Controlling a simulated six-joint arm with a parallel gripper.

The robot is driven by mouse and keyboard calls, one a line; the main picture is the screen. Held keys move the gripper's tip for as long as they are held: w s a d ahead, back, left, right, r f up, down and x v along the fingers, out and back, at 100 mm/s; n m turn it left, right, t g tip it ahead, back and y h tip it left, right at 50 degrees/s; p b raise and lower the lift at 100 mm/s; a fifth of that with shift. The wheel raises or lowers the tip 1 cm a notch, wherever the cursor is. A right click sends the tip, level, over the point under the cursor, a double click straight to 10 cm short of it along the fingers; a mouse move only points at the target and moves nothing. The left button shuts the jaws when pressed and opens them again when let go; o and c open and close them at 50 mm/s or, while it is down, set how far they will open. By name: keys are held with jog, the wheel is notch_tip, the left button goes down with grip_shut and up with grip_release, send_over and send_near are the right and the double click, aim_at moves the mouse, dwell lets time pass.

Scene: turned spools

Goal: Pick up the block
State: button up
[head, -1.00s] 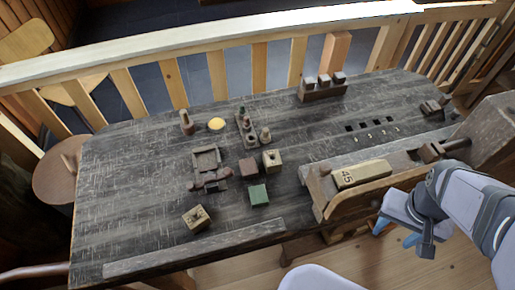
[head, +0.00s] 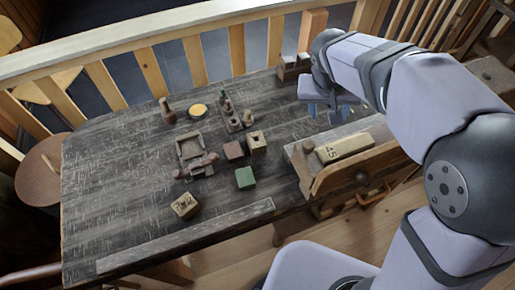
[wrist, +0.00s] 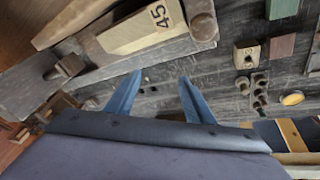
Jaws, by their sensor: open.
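Several blocks could be the one named. A green block (head: 245,179) and a red-brown block (head: 233,150) lie mid-table, beside a pale block with a dark hole (head: 257,143). Another pale block (head: 185,206) is nearer the front edge. A long pale block marked 45 (head: 345,148) lies on the wooden bench piece at the right. My gripper (head: 324,113) is open and empty above the table's back right, apart from all of them. In the wrist view, its blue fingers (wrist: 160,78) point between the 45 block (wrist: 140,28) and the holed block (wrist: 247,55).
A peg rack (head: 233,120), a yellow disc (head: 198,110) and a turned peg (head: 167,112) stand at the back. A small brown frame (head: 189,146) is left of the blocks. A wooden railing (head: 238,48) runs behind. The table's left side is clear.

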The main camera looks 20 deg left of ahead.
jog(key=s+a+f+n+g+y, duration=0.1)
jog(key=a+f+n, duration=0.15)
jog(key=a, duration=0.35)
jog(key=s+a+f+n, duration=0.1)
jog(key=s+a+f, duration=0.15)
jog(key=a, duration=0.35)
jog(key=n+g+y+p, duration=0.1)
jog(key=n+g, duration=0.1)
jog(key=n, duration=0.1)
send_over(233, 150)
jog(key=f, duration=0.6)
jog(key=shift+s+d+f, duration=0.1)
jog(key=shift+s+d, duration=0.1)
jog(key=shift+w+f+p, duration=0.15)
jog(key=shift+f+p, duration=0.35)
jog(key=shift+f, duration=0.55)
jog(key=shift+d+f+p, duration=0.1)
jog(key=shift+f+p, duration=0.5)
jog(key=shift+a+f+p, duration=0.2)
jog(key=shift+f+p, duration=0.55)
jog(key=shift+f, duration=1.25)
jog(key=c, duration=0.9)
jog(key=shift+r, duration=0.15)
